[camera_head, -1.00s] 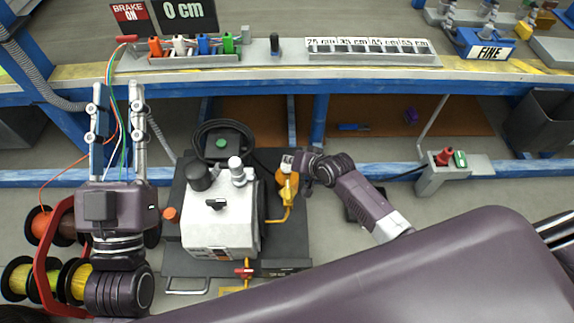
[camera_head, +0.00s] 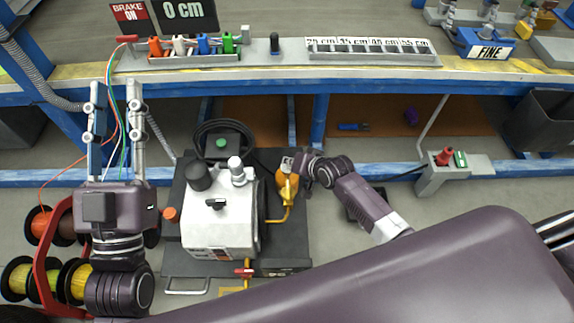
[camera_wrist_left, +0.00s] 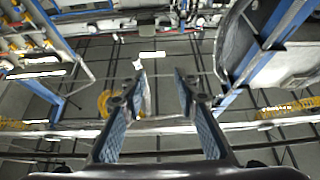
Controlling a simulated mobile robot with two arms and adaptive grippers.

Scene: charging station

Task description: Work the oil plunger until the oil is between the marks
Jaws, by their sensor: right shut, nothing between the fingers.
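A white machine (camera_head: 219,226) with a black cap and grey knobs stands on a dark base plate below the bench. A yellow oil unit (camera_head: 286,188) with a yellow pipe is at its right side; I take the plunger to be there, but my right gripper hides its top. My right gripper (camera_head: 289,165) is shut and empty, right at the top of the yellow unit; whether it touches is unclear. Oil level and marks are too small to tell. My left gripper (camera_head: 115,88) is open and empty, pointing up left of the machine; its fingers also show in the left wrist view (camera_wrist_left: 158,80).
The bench (camera_head: 350,70) with blue legs runs behind, holding coloured connectors (camera_head: 187,46) and a slotted tray (camera_head: 370,52). Wire spools (camera_head: 60,270) stand at lower left. Thin wires pass by my left gripper.

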